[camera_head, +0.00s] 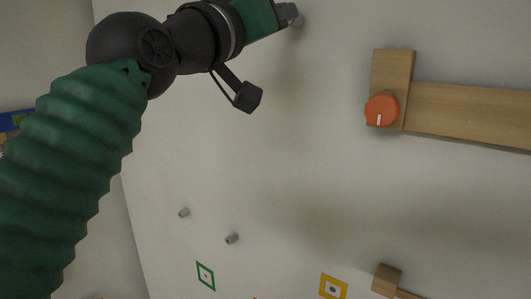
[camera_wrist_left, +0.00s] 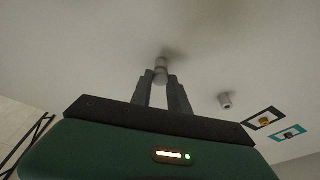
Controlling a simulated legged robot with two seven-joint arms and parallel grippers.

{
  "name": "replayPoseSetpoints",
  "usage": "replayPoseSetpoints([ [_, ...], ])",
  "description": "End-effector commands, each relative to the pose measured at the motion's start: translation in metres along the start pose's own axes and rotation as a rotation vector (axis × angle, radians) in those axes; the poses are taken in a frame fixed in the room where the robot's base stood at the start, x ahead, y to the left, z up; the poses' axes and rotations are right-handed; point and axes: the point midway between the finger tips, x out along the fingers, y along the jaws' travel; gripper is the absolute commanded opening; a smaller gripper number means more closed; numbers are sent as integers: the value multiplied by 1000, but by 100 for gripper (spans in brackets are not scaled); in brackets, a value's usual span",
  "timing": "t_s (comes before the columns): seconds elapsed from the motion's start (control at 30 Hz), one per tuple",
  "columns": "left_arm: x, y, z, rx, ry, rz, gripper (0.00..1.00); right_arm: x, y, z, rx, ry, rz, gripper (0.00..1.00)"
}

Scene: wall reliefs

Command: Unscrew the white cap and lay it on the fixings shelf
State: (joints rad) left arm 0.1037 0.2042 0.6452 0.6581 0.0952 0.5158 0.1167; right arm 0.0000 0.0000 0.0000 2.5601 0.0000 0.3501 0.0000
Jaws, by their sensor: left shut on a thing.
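My left gripper (camera_head: 290,14) is at the top of the head view, against the pale wall. In the left wrist view its two fingers (camera_wrist_left: 160,88) are shut on a small pale cap (camera_wrist_left: 161,76), which I take for the white cap. The cap sits at the end of a short grey stud (camera_wrist_left: 162,62) that meets the wall. In the head view the gripper mostly hides the cap. No shelf is plainly recognisable; a wooden piece (camera_head: 388,280) at the bottom edge is cut off, and I cannot tell whether it is the fixings shelf. My right gripper is not in view.
A wooden board (camera_head: 470,112) with an orange knob (camera_head: 381,110) is on the wall at right. Two grey studs (camera_head: 184,212) (camera_head: 232,238) stick out lower down. Green (camera_head: 206,276) and yellow (camera_head: 333,287) square markers are below. The wall between is clear.

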Motion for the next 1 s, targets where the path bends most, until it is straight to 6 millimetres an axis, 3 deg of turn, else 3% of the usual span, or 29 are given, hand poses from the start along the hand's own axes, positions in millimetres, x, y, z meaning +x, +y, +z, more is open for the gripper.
replayPoseSetpoints([
  [0.1,0,2,-2,-97,0,-25,0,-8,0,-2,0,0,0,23],
  [0.37,0,0,-1,-113,0,-28,0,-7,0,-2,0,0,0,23],
  [0.67,2,4,-8,-487,-4,-127,0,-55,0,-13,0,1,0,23],
  [1.0,0,2,-3,-551,2,-139,0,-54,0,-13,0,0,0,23],
])
